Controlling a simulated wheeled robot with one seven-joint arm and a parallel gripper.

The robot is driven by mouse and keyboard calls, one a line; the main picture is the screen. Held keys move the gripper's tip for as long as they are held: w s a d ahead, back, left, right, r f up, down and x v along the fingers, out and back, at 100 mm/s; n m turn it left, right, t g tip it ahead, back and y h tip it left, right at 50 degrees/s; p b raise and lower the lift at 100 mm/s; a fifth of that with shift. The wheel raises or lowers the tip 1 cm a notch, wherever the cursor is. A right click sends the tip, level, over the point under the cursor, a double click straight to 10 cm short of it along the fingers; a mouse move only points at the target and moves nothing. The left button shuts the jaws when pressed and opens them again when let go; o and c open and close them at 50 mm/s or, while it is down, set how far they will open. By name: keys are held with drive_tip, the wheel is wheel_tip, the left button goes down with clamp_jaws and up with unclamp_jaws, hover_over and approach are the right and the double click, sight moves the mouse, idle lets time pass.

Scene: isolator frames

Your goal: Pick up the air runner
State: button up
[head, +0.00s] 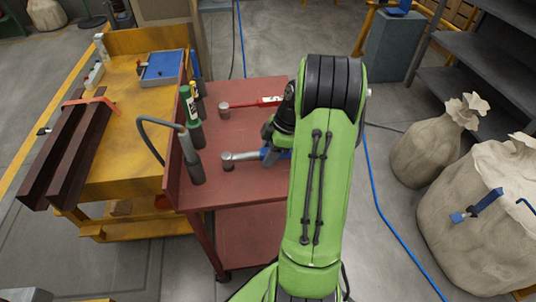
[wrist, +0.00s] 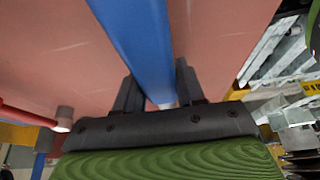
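No thing in view is clearly labelled as the air runner. On the red cart top (head: 235,186) lies a tool with a round grey head and a blue body (head: 270,156), partly hidden by my green arm in the head view. My gripper (wrist: 160,90) is in the wrist view with a long blue bar (wrist: 143,38) running between its two dark fingers. Whether the fingers press on the bar cannot be told. In the head view my gripper is mostly hidden behind the arm. A second tool with a grey head and red handle (head: 266,101) lies farther back.
Dark green cylinders (head: 190,110) and a grey one with a curved hose (head: 192,160) stand along the cart's left edge. A yellow bench (head: 130,110) with a blue case (head: 163,65) is to the left. Sacks (head: 435,140) and grey shelves (head: 490,75) are at right.

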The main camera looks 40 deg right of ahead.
clamp_jaws()
